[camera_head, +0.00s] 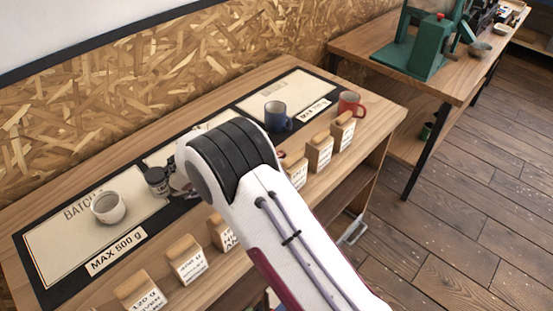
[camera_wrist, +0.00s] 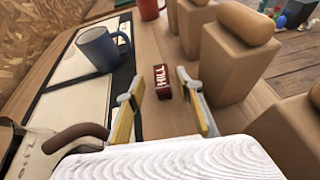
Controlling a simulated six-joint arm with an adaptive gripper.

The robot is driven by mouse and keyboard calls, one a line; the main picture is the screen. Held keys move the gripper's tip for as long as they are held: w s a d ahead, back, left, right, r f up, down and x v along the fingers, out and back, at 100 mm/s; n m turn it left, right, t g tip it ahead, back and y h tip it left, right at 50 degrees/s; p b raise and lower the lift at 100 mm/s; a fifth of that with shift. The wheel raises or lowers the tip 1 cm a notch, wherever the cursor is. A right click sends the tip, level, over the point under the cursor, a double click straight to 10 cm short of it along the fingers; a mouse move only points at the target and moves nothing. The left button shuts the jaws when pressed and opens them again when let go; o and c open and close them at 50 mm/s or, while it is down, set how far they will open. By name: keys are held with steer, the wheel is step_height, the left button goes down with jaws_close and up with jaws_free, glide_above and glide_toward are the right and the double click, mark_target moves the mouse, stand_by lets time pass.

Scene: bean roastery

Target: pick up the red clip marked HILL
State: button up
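The red clip (camera_wrist: 162,82) marked HILL in white letters lies on the wooden bench top in the wrist view. It sits ahead of my gripper (camera_wrist: 160,98), roughly between the lines of its two fingers. The fingers are spread apart with nothing between their pads that I can make out. Whether the clip is level with the tips is hard to judge. In the head view my white arm hides the gripper, and I cannot make out the clip there.
Brown paper bags (camera_wrist: 238,52) with rounded tops stand close to the right finger. A blue mug (camera_wrist: 100,50) stands on the mat at left, and a red mug (camera_head: 350,104) is farther off. A white cup (camera_head: 108,208) sits on the near mat. A green machine (camera_head: 420,45) is on another table.

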steer(key=shift+w+d, duration=0.15)
steer(key=shift+d, duration=0.05)
steer(key=shift+x, duration=2.6)
steer(key=c, duration=0.9)
